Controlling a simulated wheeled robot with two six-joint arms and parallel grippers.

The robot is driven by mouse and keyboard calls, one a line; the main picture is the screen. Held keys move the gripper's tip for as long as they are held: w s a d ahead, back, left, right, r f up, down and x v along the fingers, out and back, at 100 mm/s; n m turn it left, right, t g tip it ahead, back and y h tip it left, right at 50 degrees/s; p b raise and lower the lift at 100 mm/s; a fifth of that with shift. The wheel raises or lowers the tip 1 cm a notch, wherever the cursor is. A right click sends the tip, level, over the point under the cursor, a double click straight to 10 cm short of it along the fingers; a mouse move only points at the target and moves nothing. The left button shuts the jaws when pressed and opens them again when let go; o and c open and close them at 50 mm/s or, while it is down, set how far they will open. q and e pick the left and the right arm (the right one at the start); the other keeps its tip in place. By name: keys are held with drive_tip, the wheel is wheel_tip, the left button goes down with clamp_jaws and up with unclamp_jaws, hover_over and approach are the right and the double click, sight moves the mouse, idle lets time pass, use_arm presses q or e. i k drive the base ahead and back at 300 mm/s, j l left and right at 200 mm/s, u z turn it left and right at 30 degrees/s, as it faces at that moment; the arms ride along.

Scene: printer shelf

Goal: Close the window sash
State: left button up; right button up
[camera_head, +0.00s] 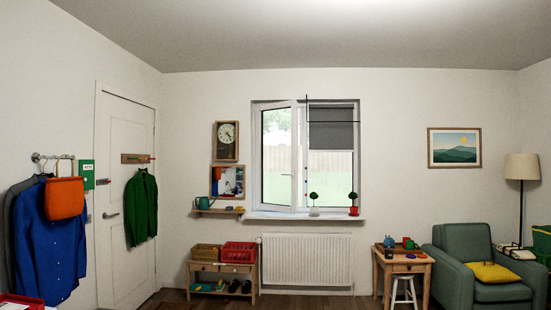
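The window (357,185) is in the far wall, near the middle of the head view. Its left sash (298,150) is a white frame with clear glass, and it appears to stand slightly ajar into the room, its free edge near the window's middle. A small handle (306,181) seems to sit by that edge. How wide the gap is cannot be told from here. The right half is partly covered by a dark grey blind (331,135). Neither gripper is in view.
Two small potted plants, one white-potted (314,210) and one red-potted (353,210), stand on the sill (275,215) at its right half. A radiator (306,260) is below. A bench with baskets (223,268) and a wooden table (403,266) flank it. An armchair (462,245) is at right.

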sight(259, 111)
drive_tip(key=i+j, duration=0.1)
drive_tip(key=i, duration=1.75)
drive_tip(key=i+j, duration=0.1)
drive_tip(key=i, duration=1.8)
drive_tip(key=i+j, duration=0.1)
drive_tip(key=i, duration=1.75)
